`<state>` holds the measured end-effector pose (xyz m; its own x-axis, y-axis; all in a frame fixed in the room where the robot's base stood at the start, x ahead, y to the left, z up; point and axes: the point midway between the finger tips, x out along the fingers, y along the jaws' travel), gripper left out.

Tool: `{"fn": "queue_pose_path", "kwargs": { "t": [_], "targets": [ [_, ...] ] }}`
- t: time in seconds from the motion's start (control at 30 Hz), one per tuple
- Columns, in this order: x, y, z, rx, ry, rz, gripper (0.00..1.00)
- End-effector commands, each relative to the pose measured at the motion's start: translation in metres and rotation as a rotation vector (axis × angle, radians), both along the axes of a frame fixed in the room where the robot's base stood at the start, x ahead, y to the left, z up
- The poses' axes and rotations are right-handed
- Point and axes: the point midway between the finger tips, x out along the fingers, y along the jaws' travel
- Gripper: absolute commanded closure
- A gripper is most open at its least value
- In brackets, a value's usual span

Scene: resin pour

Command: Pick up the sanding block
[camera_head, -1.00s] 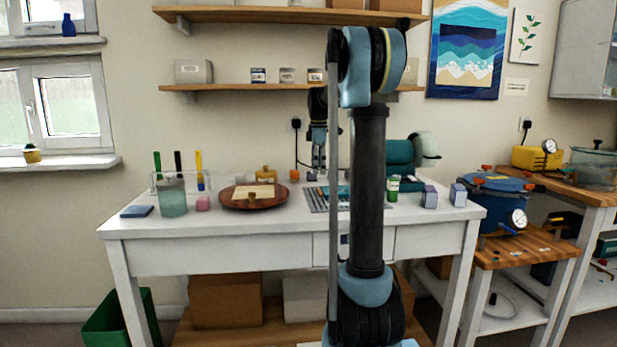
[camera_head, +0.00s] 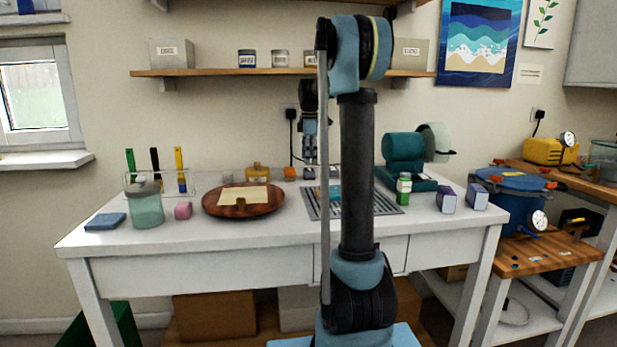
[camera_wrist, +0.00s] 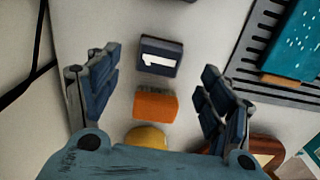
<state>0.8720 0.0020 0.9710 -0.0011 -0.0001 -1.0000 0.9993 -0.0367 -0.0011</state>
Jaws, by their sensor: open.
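A small orange block with a darker, rough-looking side, which looks like the sanding block (camera_wrist: 156,106), lies on the white worktop. It also shows near the back of the table in the head view (camera_head: 290,173). My gripper (camera_wrist: 160,78) is open and empty, pointing down, with one finger on each side of the orange block in the wrist view. The fingers appear apart from it; their height above it is hard to judge. In the head view my gripper (camera_head: 309,160) hangs just right of the block, partly beside my own arm.
A yellow container (camera_wrist: 145,138) is close on the other side, partly hidden. A slotted grey mat (camera_head: 318,205) and a round wooden board (camera_head: 216,207) lie nearer the front.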

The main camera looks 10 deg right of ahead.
Motion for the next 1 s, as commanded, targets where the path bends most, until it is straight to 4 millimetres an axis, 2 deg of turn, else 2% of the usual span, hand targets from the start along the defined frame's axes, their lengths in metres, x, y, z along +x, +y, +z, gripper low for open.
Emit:
{"fn": "queue_pose_path", "kwargs": {
  "t": [0.43, 0.77, 0.8, 1.0],
  "targets": [
    [0.003, 0.001, -0.051, 0.000, 0.000, 0.000, 0.27],
    [0.003, 0.001, -0.059, 0.000, 0.000, -0.001, 0.27],
    [0.003, 0.000, -0.059, 0.000, 0.000, -0.001, 0.29],
    [0.003, 0.000, -0.059, 0.000, 0.000, -0.002, 0.74]
  ]
}}
